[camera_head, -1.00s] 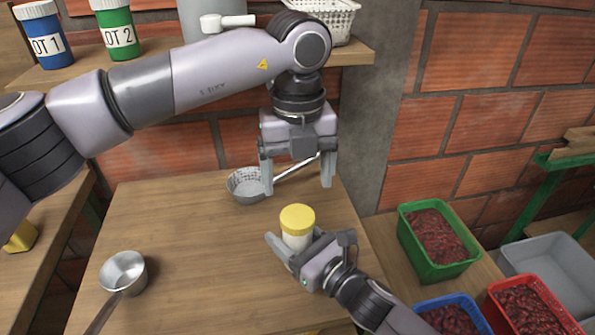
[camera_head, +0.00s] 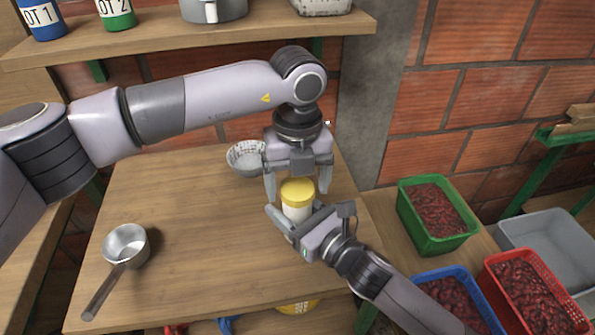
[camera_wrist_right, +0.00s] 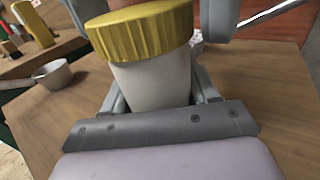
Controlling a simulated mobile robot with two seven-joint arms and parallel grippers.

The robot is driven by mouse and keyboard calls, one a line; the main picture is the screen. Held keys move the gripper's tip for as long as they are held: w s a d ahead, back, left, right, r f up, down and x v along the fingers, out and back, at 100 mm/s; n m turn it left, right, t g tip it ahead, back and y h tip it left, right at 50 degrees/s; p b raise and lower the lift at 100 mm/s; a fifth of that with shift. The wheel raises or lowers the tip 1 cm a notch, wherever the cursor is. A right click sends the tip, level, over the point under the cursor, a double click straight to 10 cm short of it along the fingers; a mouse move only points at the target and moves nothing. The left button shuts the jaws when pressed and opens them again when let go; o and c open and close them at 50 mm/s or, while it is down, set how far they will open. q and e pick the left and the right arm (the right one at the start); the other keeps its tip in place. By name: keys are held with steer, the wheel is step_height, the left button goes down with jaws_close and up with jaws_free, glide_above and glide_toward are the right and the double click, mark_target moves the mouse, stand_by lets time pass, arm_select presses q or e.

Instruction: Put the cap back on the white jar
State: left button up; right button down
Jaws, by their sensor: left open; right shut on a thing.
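The white jar (camera_head: 296,211) stands upright over the wooden table with the yellow cap (camera_head: 297,191) sitting on its top. My right gripper (camera_head: 294,219) is shut on the jar body from the front. In the right wrist view the jar (camera_wrist_right: 152,84) is between its fingers, below the ribbed cap (camera_wrist_right: 143,32). I cannot tell whether the cap is screwed down. My left gripper (camera_head: 297,190) points down from above, open, with one finger on each side of the cap. A gap shows between the fingers and the cap in the head view.
A metal strainer (camera_head: 244,157) lies behind the left gripper. A small saucepan (camera_head: 125,243) stands at the table's left. Green (camera_head: 440,240), blue (camera_head: 420,277) and red (camera_head: 497,310) crates of dark red fruit stand at right. The table's middle left is clear.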

arm_select(q)
steer(key=c, duration=1.1)
steer(key=m, duration=2.4)
steer(key=o, duration=1.3)
steer(key=shift+c, duration=0.2)
